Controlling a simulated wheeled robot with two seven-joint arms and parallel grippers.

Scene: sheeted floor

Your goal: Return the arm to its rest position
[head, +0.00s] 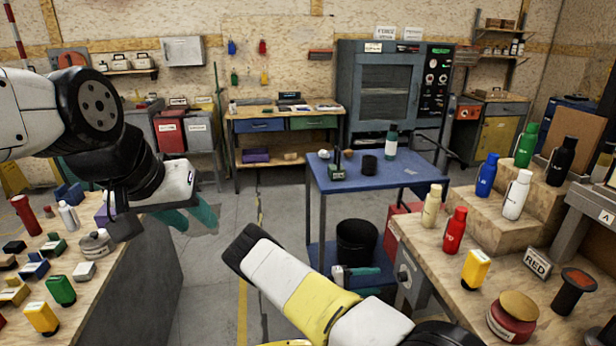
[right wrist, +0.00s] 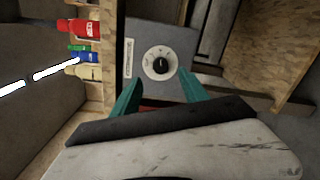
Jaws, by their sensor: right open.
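My left gripper (head: 192,216) hangs beside the left bench, over the grey floor. Its two teal fingers are apart, with nothing seen between them. My right arm reaches forward from the bottom centre with a white and yellow link. My right gripper (head: 370,271) is partly hidden, low between the blue cart and the right bench. In the right wrist view the right gripper (right wrist: 163,88) has its teal fingers spread and empty. A grey box with a round dial (right wrist: 160,62) is in front of them; it also shows in the head view (head: 406,280), on the right bench's side.
The left bench (head: 128,262) carries small coloured items and a pot. The blue cart (head: 335,184) and black bin (head: 356,241) stand ahead. Floor is clear between left bench and cart.

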